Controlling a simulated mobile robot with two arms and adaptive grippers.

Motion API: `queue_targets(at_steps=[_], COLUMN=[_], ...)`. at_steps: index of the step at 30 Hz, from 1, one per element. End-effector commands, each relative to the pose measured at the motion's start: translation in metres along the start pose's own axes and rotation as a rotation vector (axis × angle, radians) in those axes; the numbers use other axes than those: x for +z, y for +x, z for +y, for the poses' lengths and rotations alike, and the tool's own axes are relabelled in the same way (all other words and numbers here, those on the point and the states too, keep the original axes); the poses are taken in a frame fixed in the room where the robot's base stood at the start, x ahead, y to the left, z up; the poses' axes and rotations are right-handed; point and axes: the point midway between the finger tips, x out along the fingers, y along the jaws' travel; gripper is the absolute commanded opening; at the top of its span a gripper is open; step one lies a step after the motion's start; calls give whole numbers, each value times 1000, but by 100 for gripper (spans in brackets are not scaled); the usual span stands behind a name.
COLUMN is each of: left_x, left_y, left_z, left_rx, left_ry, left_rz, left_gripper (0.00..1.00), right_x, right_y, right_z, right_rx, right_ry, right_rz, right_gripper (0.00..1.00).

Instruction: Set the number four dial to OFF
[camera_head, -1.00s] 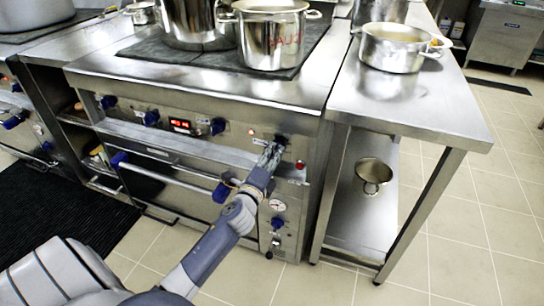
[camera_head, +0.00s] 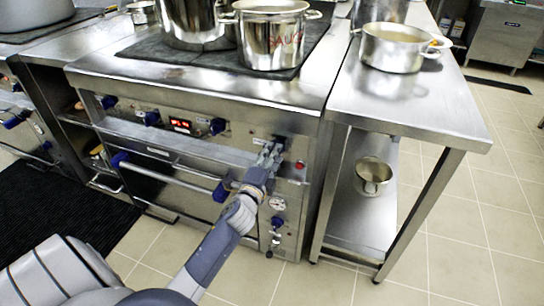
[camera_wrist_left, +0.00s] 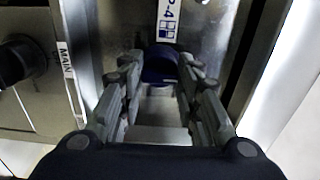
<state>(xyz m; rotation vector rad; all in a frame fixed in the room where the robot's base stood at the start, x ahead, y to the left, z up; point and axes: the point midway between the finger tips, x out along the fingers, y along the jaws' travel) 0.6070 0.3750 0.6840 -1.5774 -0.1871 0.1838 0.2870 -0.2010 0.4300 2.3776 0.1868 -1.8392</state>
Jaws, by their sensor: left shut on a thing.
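The number four dial is a blue knob (camera_wrist_left: 160,66) under a "P-4" label in the left wrist view. It sits between the two fingers of my left gripper (camera_wrist_left: 155,85), which are closed around it. In the head view my left gripper (camera_head: 270,152) reaches up to the right end of the range's front panel (camera_head: 190,128), and its fingers hide most of the dial. The dial's pointer and its OFF mark cannot be made out. My right gripper is not in view.
Other blue knobs (camera_head: 217,126) and a red display (camera_head: 181,125) line the panel. A red button (camera_head: 300,165) is just right of the gripper. Oven handle (camera_head: 170,175) runs below. Steel pots (camera_head: 270,40) stand on the cooktop; a steel table (camera_head: 410,110) stands right.

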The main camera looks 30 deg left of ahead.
Motion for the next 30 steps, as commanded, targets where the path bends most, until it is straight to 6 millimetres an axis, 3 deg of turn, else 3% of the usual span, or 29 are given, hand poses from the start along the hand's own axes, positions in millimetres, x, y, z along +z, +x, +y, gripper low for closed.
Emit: queue_targets(at_steps=[2,3,5,6,16,20,30], left_x=[0,0,0,0,0,0,0], left_y=[0,0,0,0,-1,-11,-75], left_z=[1,1,1,1,0,1,2], left_rx=[2,2,2,2,1,2,5], left_ry=[-3,-3,-3,-2,-1,-1,-3], left_rz=[-1,-1,-1,-1,0,0,-2], left_gripper=[7,36,49,52,52,52,52], right_x=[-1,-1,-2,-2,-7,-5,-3], right_y=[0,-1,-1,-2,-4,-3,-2], right_z=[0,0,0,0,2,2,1], right_rx=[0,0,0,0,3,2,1], right_ry=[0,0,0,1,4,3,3], right_rz=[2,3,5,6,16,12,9], right_gripper=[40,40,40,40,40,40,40])
